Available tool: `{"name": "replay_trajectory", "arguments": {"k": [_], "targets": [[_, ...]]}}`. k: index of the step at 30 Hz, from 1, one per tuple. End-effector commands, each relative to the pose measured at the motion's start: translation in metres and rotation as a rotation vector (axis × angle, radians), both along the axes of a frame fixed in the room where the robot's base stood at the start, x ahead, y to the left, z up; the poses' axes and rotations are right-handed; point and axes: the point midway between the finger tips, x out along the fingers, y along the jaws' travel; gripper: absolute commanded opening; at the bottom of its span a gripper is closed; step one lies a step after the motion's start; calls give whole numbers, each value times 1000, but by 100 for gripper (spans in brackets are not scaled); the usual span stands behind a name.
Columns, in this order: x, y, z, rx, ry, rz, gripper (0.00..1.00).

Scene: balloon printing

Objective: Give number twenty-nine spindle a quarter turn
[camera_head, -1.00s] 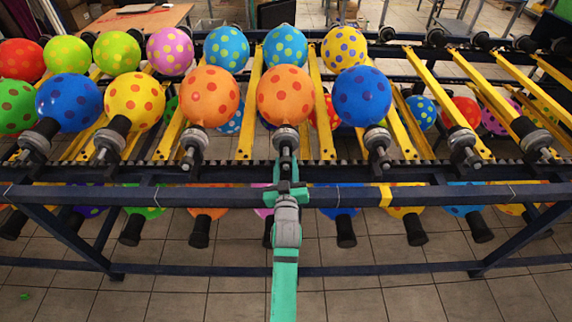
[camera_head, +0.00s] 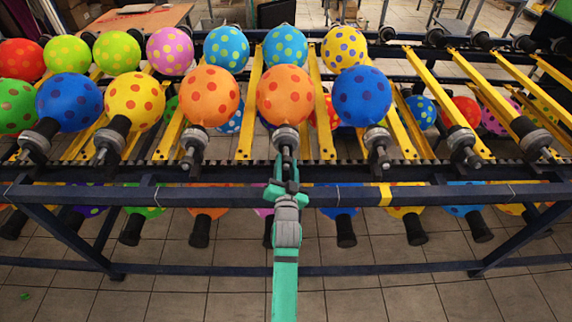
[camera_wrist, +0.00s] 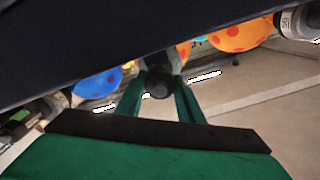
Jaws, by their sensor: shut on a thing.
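My gripper (camera_head: 285,178) is at the front rail, below an orange balloon with red dots (camera_head: 285,95). It is shut on the end of that balloon's spindle (camera_head: 285,138). In the wrist view the two green fingers (camera_wrist: 158,97) stand on either side of the spindle's dark round end (camera_wrist: 159,86). The gripper is rolled, so the rail crosses the wrist view at a slant. I cannot read a number on this spindle. The fingers partly hide the spindle's tip in the head view.
Neighbouring spindles (camera_head: 192,146) and (camera_head: 377,147) stand close on both sides, carrying an orange and a blue balloon. The dark front rail (camera_head: 450,194) runs across just below. More balloons hang under the rack. The tiled floor (camera_head: 400,295) in front is clear.

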Motion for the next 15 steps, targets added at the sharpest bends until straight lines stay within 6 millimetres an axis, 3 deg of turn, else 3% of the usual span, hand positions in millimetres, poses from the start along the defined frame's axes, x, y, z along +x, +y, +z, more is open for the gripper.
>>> {"name": "replay_trajectory", "arguments": {"k": [15], "targets": [[-1, -1, -2, 486, 4, -2, 11]]}}
